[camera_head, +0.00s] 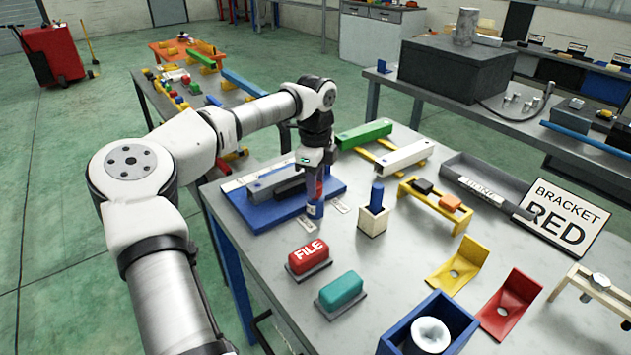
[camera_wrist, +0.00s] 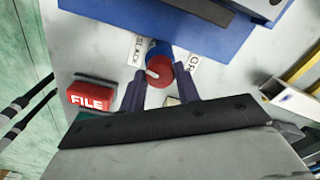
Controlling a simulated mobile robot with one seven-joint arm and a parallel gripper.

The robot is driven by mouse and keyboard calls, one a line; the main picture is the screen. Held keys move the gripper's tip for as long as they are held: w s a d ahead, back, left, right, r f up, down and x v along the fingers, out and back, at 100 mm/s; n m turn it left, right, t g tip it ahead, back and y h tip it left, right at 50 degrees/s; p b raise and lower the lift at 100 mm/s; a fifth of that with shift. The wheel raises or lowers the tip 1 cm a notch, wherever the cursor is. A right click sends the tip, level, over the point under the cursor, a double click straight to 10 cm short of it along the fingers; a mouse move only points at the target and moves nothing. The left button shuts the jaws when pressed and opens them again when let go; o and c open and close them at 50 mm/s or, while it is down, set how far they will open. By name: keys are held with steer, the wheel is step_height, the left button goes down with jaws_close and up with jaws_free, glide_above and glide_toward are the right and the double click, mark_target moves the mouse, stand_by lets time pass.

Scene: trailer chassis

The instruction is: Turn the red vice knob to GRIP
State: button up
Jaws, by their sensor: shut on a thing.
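The red vice knob (camera_wrist: 163,76) has a blue collar and a white pointer mark. It sits at the near edge of the blue vice base (camera_wrist: 180,22). The pointer lies toward the left, on the side of the SLACK label (camera_wrist: 139,50). The GRIP label (camera_wrist: 191,68) is on the right, partly covered by a finger. My gripper (camera_wrist: 161,84) has one dark finger on each side of the knob and is shut on it. In the head view my gripper (camera_head: 317,182) points down at the knob, and the vice base (camera_head: 262,214) lies to its left.
A red FILE block (camera_head: 308,256) and a teal block (camera_head: 341,291) stand in front. A wooden holder with a blue peg (camera_head: 376,200) is close to the right. A yellow rack (camera_head: 436,207) and a BRACKET RED sign (camera_head: 563,215) are farther right.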

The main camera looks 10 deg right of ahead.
steer(key=m, duration=0.4)
steer(key=shift+m, duration=0.3)
steer(key=m, duration=0.3)
steer(key=shift+m, duration=0.3)
steer(key=m, duration=0.4)
steer(key=shift+r+m, duration=0.1)
steer(key=shift+m, duration=0.2)
steer(key=m, duration=0.8)
steer(key=shift+p, duration=0.35)
steer(key=m, duration=0.3)
steer(key=shift+m, duration=0.4)
steer(key=m+p, duration=0.1)
steer(key=m, duration=0.3)
steer(key=shift+m, duration=1.8)
